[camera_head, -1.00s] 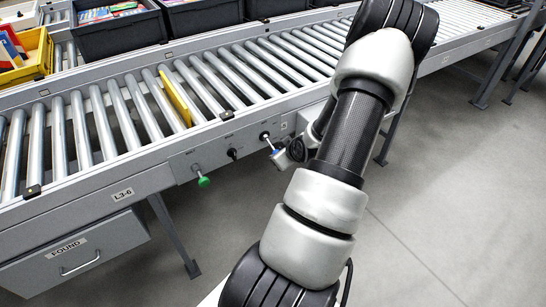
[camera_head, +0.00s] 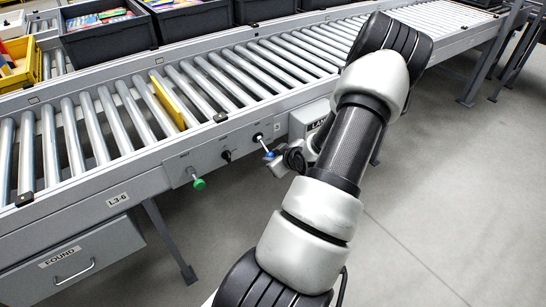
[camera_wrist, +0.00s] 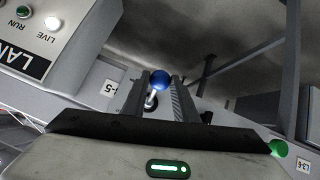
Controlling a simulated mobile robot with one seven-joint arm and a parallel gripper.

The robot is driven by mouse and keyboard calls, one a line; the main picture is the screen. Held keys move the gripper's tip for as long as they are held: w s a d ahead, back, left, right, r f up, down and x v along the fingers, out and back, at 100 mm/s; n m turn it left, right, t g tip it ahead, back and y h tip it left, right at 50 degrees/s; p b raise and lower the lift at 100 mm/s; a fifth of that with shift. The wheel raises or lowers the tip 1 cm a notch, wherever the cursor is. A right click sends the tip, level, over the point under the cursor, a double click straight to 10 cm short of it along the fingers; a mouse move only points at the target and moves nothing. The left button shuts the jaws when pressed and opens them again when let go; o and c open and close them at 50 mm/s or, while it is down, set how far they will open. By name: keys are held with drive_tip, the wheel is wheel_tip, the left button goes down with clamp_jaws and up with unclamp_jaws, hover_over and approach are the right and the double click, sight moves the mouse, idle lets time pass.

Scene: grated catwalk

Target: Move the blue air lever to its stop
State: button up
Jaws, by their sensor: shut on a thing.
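The blue air lever (camera_head: 269,154) sticks out from the conveyor's side panel on a short metal stem, right of a black knob. In the wrist view its blue ball (camera_wrist: 160,80) sits between the fingertips, with the stem (camera_wrist: 151,100) running down from it. My gripper (camera_wrist: 158,88) is shut on the lever at its ball. In the head view my gripper (camera_head: 275,160) is at the panel, partly hidden by my arm.
A green knob (camera_head: 198,183) and a black knob (camera_head: 226,155) are on the panel to the left. A yellow plate (camera_head: 172,103) stands among the rollers. Dark bins (camera_head: 112,38) stand behind. A labelled box (camera_wrist: 40,42) is close to my gripper. Floor at right is clear.

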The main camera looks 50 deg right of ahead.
drive_tip(key=o, duration=1)
drive_tip(key=p+v, duration=0.5)
drive_tip(key=v, duration=1.2)
drive_tip(key=shift+s+r, duration=0.1)
drive_tip(key=shift+r, duration=0.05)
